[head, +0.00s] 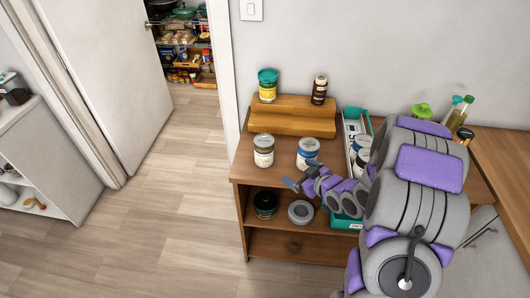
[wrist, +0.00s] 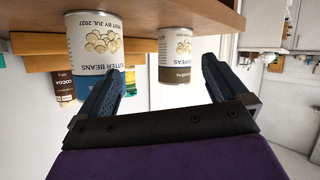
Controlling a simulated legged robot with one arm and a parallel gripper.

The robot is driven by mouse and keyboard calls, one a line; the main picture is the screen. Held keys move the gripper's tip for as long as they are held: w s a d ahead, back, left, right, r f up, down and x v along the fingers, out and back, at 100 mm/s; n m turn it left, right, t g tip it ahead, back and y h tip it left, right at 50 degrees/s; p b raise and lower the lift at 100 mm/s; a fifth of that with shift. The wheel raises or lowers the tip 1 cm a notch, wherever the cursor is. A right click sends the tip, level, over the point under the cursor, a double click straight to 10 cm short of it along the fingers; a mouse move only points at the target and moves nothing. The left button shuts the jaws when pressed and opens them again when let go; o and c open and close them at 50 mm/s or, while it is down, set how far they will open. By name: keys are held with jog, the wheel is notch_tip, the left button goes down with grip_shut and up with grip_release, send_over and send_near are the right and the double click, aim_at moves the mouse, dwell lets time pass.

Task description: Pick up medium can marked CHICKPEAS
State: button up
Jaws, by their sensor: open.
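The chickpeas can (head: 263,150) stands upright near the front left corner of the wooden shelf unit's top. It is pale with a dark brownish band. In the wrist view, which is upside down, the can (wrist: 176,48) shows the partial letters "KPEAS" and lies beyond my fingertips, between them in the picture. A butter beans can (head: 308,152) with a blue band stands to its right; in the wrist view it (wrist: 90,42) is large, beside and partly behind one finger. My gripper (head: 300,174) is open and empty at the unit's front edge, apart from both cans; its blue fingers also show in the wrist view (wrist: 160,80).
A wooden riser (head: 292,116) behind the cans carries a yellow-and-teal can (head: 268,85) and a brown cocoa jar (head: 319,90). A white tray (head: 352,128) with items is at the right. Lower shelves hold more cans. Floor (head: 185,200) at left is clear.

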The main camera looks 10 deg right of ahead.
jog(key=a+t+y, duration=0.1)
jog(key=t+y, duration=0.1)
jog(key=m+t+y+b, duration=0.1)
jog(key=t+b, duration=0.1)
jog(key=b, duration=0.1)
send_near(264, 140)
jog(key=w, duration=0.1)
jog(key=w+a+f, duration=0.2)
jog(key=w, duration=0.1)
jog(key=shift+a, duration=0.2)
jog(key=shift+w+a+r, duration=0.2)
jog(key=shift+w+r, duration=0.1)
jog(key=shift+w, duration=0.3)
jog(key=shift+r+b+x, duration=0.2)
jog(key=shift+b+x, duration=0.1)
jog(key=shift+x, duration=0.75)
jog(key=shift+r+b+x, duration=0.2)
jog(key=shift+b+x, duration=0.1)
jog(key=shift+x, duration=0.7)
jog(key=shift+w+d, duration=0.1)
jog(key=shift+d, duration=0.05)
jog(key=c, duration=1.8)
jog(key=shift+o, duration=0.2)
